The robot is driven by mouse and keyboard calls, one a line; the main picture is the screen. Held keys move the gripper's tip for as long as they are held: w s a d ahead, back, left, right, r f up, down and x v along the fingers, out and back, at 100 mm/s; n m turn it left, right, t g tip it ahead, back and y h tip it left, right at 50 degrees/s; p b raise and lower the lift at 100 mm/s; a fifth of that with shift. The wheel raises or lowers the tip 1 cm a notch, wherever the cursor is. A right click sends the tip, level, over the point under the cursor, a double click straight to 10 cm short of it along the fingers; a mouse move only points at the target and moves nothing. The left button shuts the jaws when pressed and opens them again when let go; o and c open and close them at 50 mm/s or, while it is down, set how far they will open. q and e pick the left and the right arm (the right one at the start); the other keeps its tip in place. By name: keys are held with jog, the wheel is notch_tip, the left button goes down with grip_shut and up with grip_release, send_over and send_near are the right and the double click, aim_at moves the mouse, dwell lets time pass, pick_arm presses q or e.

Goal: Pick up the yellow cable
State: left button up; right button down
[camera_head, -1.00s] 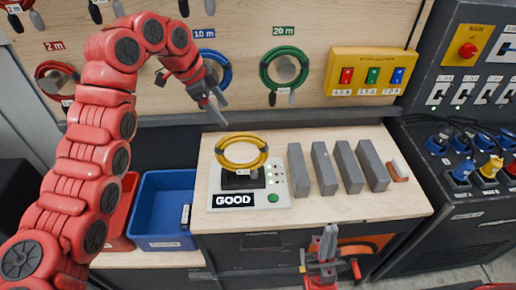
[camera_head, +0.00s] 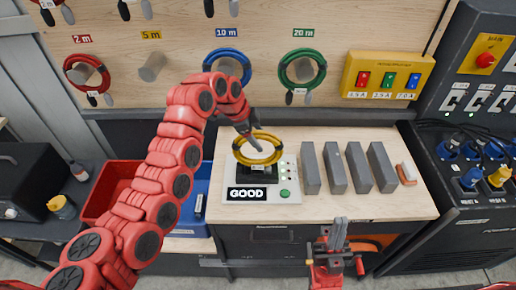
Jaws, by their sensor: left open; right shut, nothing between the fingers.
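The yellow cable (camera_head: 240,154) is a coil resting on the black block of a white tester (camera_head: 288,196) on the wooden bench. The tester has a "GOOD" label, small green lights and a green button. My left gripper (camera_head: 258,142) is open and points down over the cable's far edge. Its fingers overlap the coil in the picture, and I cannot tell whether they touch it. My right gripper (camera_head: 338,236) is shut and empty, in front of the bench's near edge.
Several grey blocks (camera_head: 334,168) stand right of the tester. A blue tote (camera_head: 204,183) and a red tote (camera_head: 100,205) sit to the left, partly behind my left arm. Blue (camera_head: 226,52), green (camera_head: 303,52) and red cables hang on the backboard. The bench (camera_head: 390,205) is clear in front of the blocks.

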pick_arm(q)
jog(key=shift+p+x, duration=0.6)
jog(key=shift+x, duration=0.95)
grip_shut()
